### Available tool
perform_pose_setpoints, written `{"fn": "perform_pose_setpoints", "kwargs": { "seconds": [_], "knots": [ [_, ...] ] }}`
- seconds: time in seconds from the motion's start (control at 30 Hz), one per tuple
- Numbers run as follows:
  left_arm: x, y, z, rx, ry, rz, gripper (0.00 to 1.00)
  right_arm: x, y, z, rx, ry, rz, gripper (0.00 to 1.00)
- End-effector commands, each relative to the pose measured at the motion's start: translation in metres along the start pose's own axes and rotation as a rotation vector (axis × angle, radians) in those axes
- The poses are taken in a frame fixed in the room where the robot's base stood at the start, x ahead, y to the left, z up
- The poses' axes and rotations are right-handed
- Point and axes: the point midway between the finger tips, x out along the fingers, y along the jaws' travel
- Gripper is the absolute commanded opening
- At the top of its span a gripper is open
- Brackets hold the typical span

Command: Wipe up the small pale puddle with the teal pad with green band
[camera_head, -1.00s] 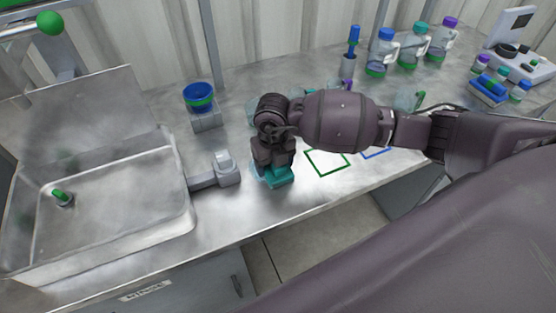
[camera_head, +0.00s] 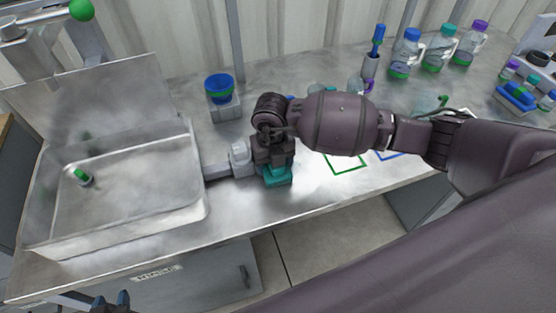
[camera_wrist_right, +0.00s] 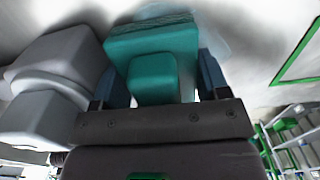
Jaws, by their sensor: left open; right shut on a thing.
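The teal pad (camera_head: 277,175) is flat on the metal bench, just right of a grey fixture. My right gripper (camera_head: 272,160) is shut on its raised grip from above. In the right wrist view the pad (camera_wrist_right: 150,45) shows between the two fingers of the gripper (camera_wrist_right: 160,85); I cannot make out a green band. A pale, faint puddle (camera_wrist_right: 216,38) shows on the bench at the pad's right edge in that view; in the head view the arm and pad hide it. My left gripper (camera_head: 111,301) is open and empty at the bottom left, below the bench's front edge.
The grey fixture (camera_head: 240,158) stands close beside the pad, left of it. A metal sink (camera_head: 190,215) lies further left. A green outlined square (camera_head: 347,170) lies to the right. Bottles (camera_head: 407,55) stand at the back right.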

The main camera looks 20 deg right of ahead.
Motion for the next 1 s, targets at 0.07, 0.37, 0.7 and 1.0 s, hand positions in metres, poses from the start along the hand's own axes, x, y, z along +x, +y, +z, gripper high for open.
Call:
{"fn": "perform_pose_setpoints", "kwargs": {
  "seconds": [0.07,0.37,0.7,1.0],
  "knots": [
    [0.000,0.000,0.001,0.000,-0.001,0.000,0.42,0.001,0.017,-0.003,-0.013,0.000,0.024,0.49],
    [-0.002,0.000,-0.004,0.000,0.003,0.000,0.42,-0.002,0.024,-0.005,-0.016,0.001,0.026,0.49],
    [-0.004,-0.001,-0.009,-0.001,0.006,0.000,0.42,-0.002,0.007,-0.005,-0.018,0.002,0.028,0.49],
    [-0.005,-0.001,-0.013,-0.001,0.009,-0.001,0.42,-0.003,-0.011,-0.004,-0.017,0.001,0.026,0.50]
  ]
}}
